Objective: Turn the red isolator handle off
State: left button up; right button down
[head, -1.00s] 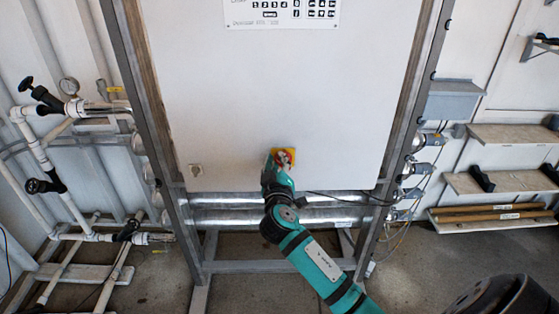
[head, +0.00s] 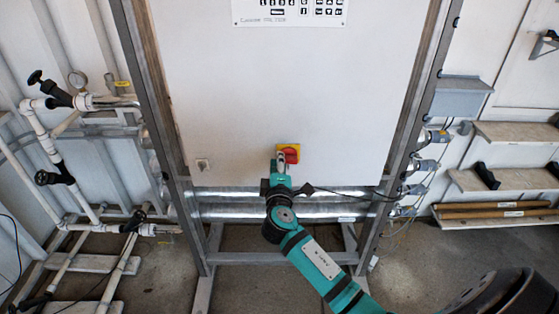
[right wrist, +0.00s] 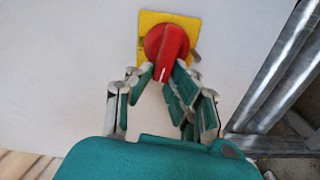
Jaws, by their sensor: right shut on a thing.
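The red isolator handle (head: 289,154) sits on a yellow square plate (head: 295,146) low on the white cabinet panel. In the right wrist view the red handle (right wrist: 170,50) has a round base and a raised grip, tilted slightly off the plate's upright edges. The yellow plate (right wrist: 148,20) carries small dark lettering, too blurred to read surely. My right gripper (head: 281,158) reaches up from below. Its fingers (right wrist: 163,73) are shut on the lower end of the handle's grip, one on each side. My left gripper is not in view.
White pipes with black valves stand left. Shelves (head: 510,180) stand right.

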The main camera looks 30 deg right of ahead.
dwell(0.4)
jog(key=c, duration=1.3)
grip_release()
jog(key=shift+o, duration=0.2)
jog(key=shift+s+a+f, duration=0.1)
jog(key=v, duration=1.1)
jog(key=shift+s, duration=0.4)
jog(key=shift+a, duration=0.1)
